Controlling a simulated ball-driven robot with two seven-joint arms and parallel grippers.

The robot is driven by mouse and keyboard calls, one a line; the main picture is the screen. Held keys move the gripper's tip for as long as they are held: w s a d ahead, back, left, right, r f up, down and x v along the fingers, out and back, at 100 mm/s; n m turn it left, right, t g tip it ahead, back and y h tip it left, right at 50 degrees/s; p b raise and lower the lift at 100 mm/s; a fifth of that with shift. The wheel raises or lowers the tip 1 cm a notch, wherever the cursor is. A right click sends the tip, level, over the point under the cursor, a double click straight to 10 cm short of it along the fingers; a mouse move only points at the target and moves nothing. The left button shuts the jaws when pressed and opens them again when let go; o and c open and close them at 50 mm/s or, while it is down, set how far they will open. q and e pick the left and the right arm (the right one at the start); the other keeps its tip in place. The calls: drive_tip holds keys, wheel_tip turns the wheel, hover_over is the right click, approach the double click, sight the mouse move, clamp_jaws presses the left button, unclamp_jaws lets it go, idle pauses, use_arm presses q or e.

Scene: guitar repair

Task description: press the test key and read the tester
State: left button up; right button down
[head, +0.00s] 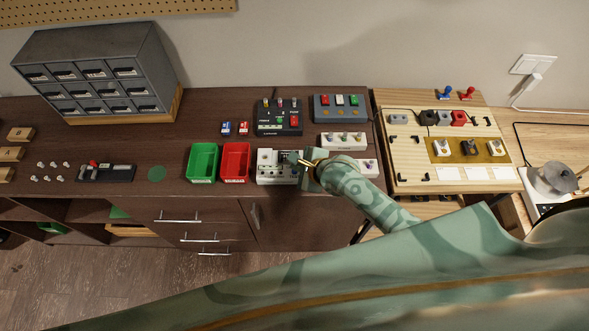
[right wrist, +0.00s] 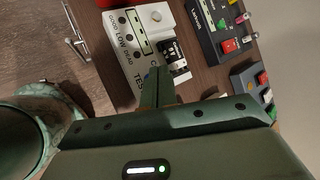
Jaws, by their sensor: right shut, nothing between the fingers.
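The white tester (head: 268,166) stands on the dark bench, right of the red bin. In the right wrist view the tester (right wrist: 153,17) shows the words GOOD, LOW and DEAD beside small round lamps that look dark, and a dark-framed window. A black block sits on its face. My left gripper is not in view.
The red bin (head: 236,147) and green bin (head: 203,149) stand left of the tester. A black pedal (head: 278,128), a grey pedal (head: 339,101) and a white pedal (head: 343,139) are behind it.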

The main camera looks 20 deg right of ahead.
sight(297, 175)
drive_tip(key=shift+f, duration=0.1)
drive_tip(key=shift+f, duration=0.3)
drive_tip(key=shift+f, duration=0.45)
idle(1.0)
drive_tip(key=shift+r, duration=0.1)
drive_tip(key=shift+r+p, duration=0.75)
drive_tip(key=shift+p, duration=0.35)
wheel_tip(297, 175, up, 5)
drive_tip(key=p, duration=0.6)
